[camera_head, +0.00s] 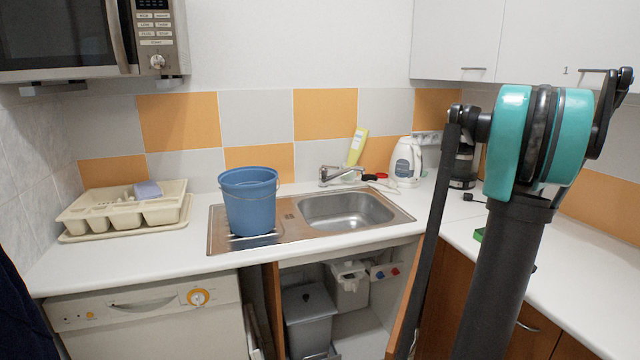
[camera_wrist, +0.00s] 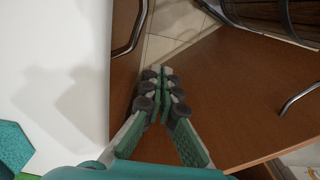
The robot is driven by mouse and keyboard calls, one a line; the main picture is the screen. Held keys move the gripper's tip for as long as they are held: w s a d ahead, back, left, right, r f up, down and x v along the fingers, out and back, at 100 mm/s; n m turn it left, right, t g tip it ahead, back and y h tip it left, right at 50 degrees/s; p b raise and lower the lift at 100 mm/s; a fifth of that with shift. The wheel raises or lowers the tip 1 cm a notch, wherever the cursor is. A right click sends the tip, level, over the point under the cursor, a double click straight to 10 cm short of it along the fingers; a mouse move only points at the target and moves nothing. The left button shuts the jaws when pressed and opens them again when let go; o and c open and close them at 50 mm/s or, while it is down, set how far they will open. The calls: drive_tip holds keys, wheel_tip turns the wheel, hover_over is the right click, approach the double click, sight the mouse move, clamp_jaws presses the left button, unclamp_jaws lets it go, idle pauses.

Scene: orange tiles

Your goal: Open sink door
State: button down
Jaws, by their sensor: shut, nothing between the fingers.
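The cabinet under the sink (camera_head: 375,212) stands open in the head view, its inside showing. A brown door (camera_head: 403,318) at the right of the opening is swung outward and seen nearly edge-on. A narrow brown upright (camera_head: 271,310) edges the left side; I cannot tell whether it is a second door. In the wrist view my gripper (camera_wrist: 164,75) is shut and empty, in front of a large brown panel (camera_wrist: 235,95) with a metal handle (camera_wrist: 300,96) at its right. This looks like the open door. I cannot tell whether the fingertips touch it. My gripper is not visible in the head view.
A grey bin (camera_head: 309,318) and a white container (camera_head: 346,287) are inside the cabinet. A blue bucket (camera_head: 250,205) stands on the drainer. Another brown front (camera_wrist: 124,65) with a handle is left of my fingers, below the white counter (camera_wrist: 50,70).

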wheel_tip(320, 180, up, 7)
idle(0.6)
idle(0.3)
